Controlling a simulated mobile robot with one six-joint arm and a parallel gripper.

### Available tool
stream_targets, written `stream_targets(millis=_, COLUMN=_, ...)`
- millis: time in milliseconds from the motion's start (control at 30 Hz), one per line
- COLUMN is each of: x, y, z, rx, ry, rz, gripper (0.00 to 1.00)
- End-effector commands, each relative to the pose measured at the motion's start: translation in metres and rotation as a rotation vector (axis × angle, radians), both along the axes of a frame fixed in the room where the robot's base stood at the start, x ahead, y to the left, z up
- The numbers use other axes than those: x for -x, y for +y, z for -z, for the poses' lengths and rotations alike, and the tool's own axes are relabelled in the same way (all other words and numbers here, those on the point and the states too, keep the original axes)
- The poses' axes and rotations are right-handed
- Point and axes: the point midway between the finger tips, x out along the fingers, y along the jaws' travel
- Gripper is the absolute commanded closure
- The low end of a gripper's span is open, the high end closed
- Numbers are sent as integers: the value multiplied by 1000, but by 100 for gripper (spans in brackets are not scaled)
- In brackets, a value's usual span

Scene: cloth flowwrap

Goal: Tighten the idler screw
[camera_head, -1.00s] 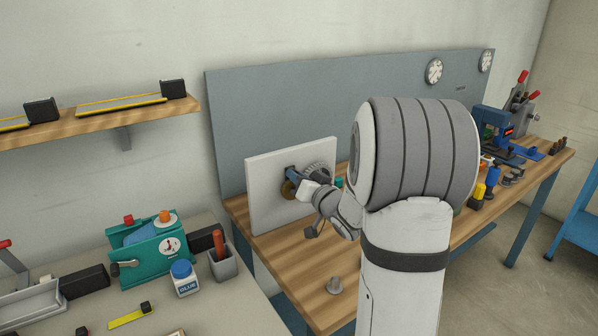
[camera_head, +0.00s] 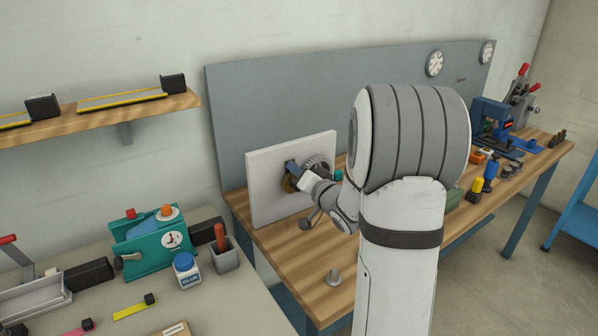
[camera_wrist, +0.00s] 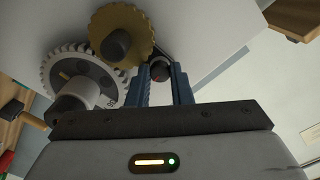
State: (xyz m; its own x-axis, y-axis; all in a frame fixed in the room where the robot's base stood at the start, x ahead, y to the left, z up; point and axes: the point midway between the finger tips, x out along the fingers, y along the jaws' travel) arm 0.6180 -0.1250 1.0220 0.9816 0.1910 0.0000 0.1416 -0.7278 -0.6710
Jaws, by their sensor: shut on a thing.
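A white upright panel (camera_head: 262,195) carries the gear train. In the wrist view a brass gear (camera_wrist: 133,22) with a dark hub meets a larger grey gear (camera_wrist: 58,66). My gripper (camera_wrist: 160,72) has its two blue fingers at the panel, right beside the brass gear. They are shut on a small dark round screw head (camera_wrist: 159,70) with a reddish mark, which I take as the idler screw. How far the screw is seated is hidden. In the head view my gripper (camera_head: 291,168) reaches the panel and covers part of the gears.
A grey bench at left holds a teal device (camera_head: 150,243), a glue bottle (camera_head: 187,270) and a pen cup (camera_head: 223,256). The bench front is mostly clear.

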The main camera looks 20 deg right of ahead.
Motion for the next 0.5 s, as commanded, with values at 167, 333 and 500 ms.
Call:
stream_targets(millis=167, x=0, y=0, z=0, rx=0, ry=1, rz=1, gripper=69)
stream_targets(millis=333, x=0, y=0, z=0, rx=0, ry=1, rz=1, gripper=59)
stream_targets(millis=500, x=0, y=0, z=0, rx=1, ry=0, rz=0, gripper=59)
